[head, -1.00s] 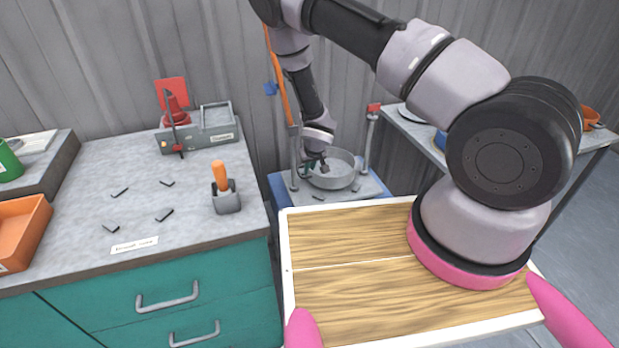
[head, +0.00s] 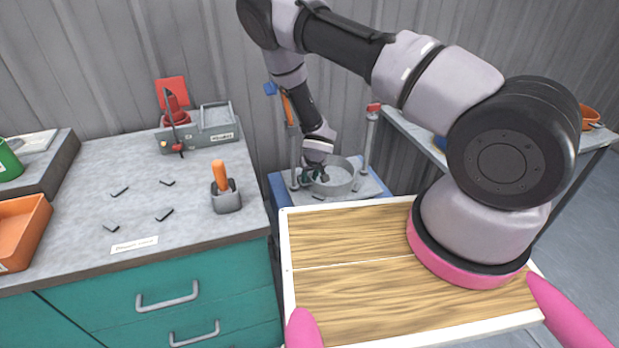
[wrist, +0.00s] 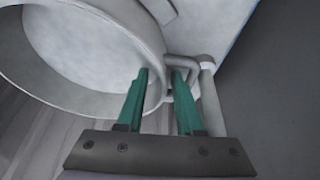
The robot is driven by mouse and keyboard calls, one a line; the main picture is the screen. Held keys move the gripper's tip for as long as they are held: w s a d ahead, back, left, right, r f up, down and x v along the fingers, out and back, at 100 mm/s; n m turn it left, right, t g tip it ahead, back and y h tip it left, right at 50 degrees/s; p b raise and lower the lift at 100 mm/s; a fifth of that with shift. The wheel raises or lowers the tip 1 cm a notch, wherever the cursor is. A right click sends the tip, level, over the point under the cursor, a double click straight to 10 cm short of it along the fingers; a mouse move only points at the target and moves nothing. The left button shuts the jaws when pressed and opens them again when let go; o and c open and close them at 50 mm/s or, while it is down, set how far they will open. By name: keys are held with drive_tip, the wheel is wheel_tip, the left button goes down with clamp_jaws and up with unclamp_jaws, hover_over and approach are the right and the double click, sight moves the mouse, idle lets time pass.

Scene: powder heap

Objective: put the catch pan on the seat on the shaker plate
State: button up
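The catch pan (head: 344,184), a round grey metal pan, sits over the shaker plate (head: 374,190) between two upright posts. I cannot tell whether it is fully down on the seat, which is hidden beneath it. My gripper (head: 312,183) is at the pan's left side. In the wrist view, the green fingers of my gripper (wrist: 161,80) straddle the pan's wall (wrist: 110,98), one finger inside and one outside. The fingers stand apart, with the wall between them. Whether both press on it is unclear. A bent grey rod (wrist: 184,62) lies beside the outer finger.
A grey bench (head: 90,205) at left carries an orange-handled tool in a grey holder (head: 227,200), a grey device with a red flag (head: 215,130) and small dark pieces. A wood-topped surface (head: 350,235) lies in front. A metal shelf (head: 425,140) stands at right.

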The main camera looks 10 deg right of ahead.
drive_tip(key=v, duration=1.2)
drive_tip(key=d+r+m+t, duration=0.15)
drive_tip(key=d+r, duration=0.25)
drive_tip(key=r, duration=1.1)
drive_tip(key=d+r+m, duration=0.3)
drive_tip(key=d+r, duration=0.2)
drive_tip(key=r, duration=1)
drive_tip(key=s+d+r+m, duration=0.2)
drive_tip(key=s+d+r, duration=0.2)
drive_tip(key=s+r, duration=0.8)
drive_tip(key=s+r+t+y, duration=0.1)
drive_tip(key=s+r, duration=0.8)
drive_tip(key=s, duration=0.2)
drive_tip(key=shift+s, duration=0.25)
drive_tip(key=shift+r, duration=0.15)
